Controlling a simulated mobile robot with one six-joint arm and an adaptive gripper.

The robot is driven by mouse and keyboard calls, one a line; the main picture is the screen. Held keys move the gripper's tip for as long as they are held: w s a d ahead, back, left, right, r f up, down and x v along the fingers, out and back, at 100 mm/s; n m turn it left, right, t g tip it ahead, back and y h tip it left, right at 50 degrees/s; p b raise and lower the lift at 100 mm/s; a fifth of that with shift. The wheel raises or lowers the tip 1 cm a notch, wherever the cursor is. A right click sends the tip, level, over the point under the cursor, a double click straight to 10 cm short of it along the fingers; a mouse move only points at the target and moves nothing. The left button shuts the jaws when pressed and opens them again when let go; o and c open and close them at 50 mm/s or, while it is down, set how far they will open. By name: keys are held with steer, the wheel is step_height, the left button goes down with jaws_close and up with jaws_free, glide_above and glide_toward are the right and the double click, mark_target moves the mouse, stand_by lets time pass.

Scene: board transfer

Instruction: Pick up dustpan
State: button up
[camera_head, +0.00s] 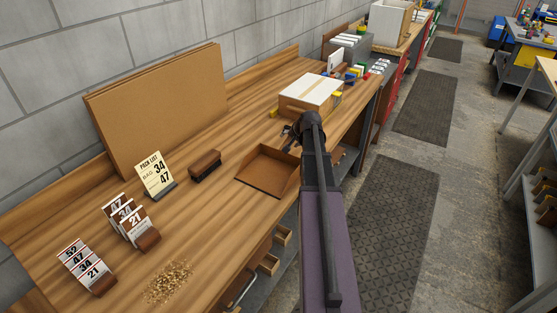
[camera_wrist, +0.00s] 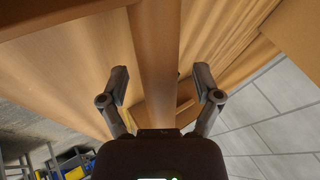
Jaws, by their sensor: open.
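The brown dustpan (camera_head: 266,173) lies on the wooden workbench (camera_head: 215,240) near its front edge, with a raised rim. My gripper (camera_head: 291,133) is at the dustpan's far right corner, partly hidden by my own arm. In the wrist view, my gripper (camera_wrist: 161,78) has its two fingers spread wide. A brown strip runs between the fingers, with gaps visible on both sides. It looks like part of the dustpan, but I cannot tell which part. No grasp on it shows.
A brush (camera_head: 205,165) and a pack list sign (camera_head: 155,174) stand left of the dustpan. Number cards (camera_head: 82,264) and a pile of crumbs (camera_head: 169,283) are nearer. A box with a white top (camera_head: 312,91) stands just beyond my gripper. Cardboard panels (camera_head: 160,105) lean on the wall.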

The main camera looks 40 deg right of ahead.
jaws_close()
steer(key=shift+r, duration=0.2)
stand_by(0.3)
step_height(320, 180, up, 3)
steer(key=p, duration=0.3)
steer(key=s+a+p, duration=0.1)
steer(key=s+a, duration=0.1)
steer(key=s, duration=0.5)
steer(key=s+a+r+p, duration=0.1)
steer(key=s+a, duration=0.1)
steer(key=s, duration=0.6)
steer(key=shift+s+r, duration=0.25)
steer(key=shift+r, duration=0.05)
steer(key=shift+a, duration=0.1)
